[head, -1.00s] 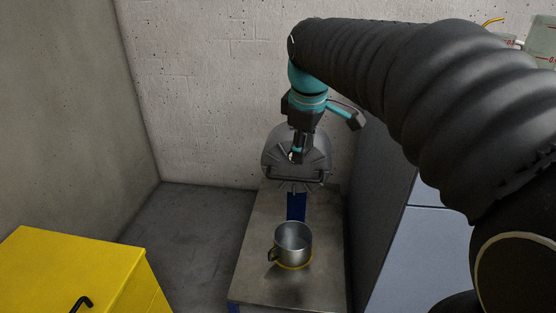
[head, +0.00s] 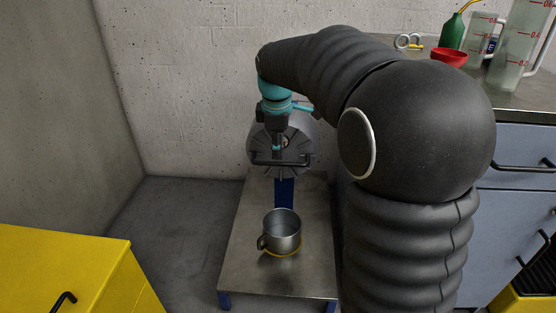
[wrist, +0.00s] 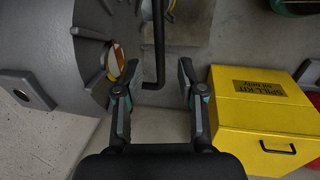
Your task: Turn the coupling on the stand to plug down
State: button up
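The coupling is a large grey round body with ribs and a black bar handle. In the head view, the coupling (head: 298,150) sits on a blue post (head: 285,192) at the back of a low metal stand (head: 240,255). In the wrist view, the coupling (wrist: 50,55) fills the left side, with an orange-edged part on its face. The black handle (wrist: 158,45) has its bent end between my fingers in the picture. My gripper (wrist: 158,75) is open, its fingers apart. In the head view, my gripper (head: 278,145) is in front of the coupling, partly hiding it. I see no clear plug.
A metal cup (head: 282,232) stands on the stand's front, over a yellow ring. A yellow box (head: 70,260) is at front left; the wrist view shows a yellow spill kit box (wrist: 265,115). A bench (head: 515,95) with jugs and a red funnel (head: 449,56) is at right.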

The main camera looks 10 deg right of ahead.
aim_at(279, 163)
jog(key=shift+w+d+f, duration=0.1)
jog(key=shift+w+f, duration=0.05)
jog(key=shift+f, duration=0.65)
jog(key=shift+w+d+f, duration=0.1)
jog(key=shift+w+f, duration=0.1)
jog(key=shift+f, duration=0.65)
jog(key=shift+w+f, duration=0.15)
jog(key=shift+f, duration=0.65)
grip_shut()
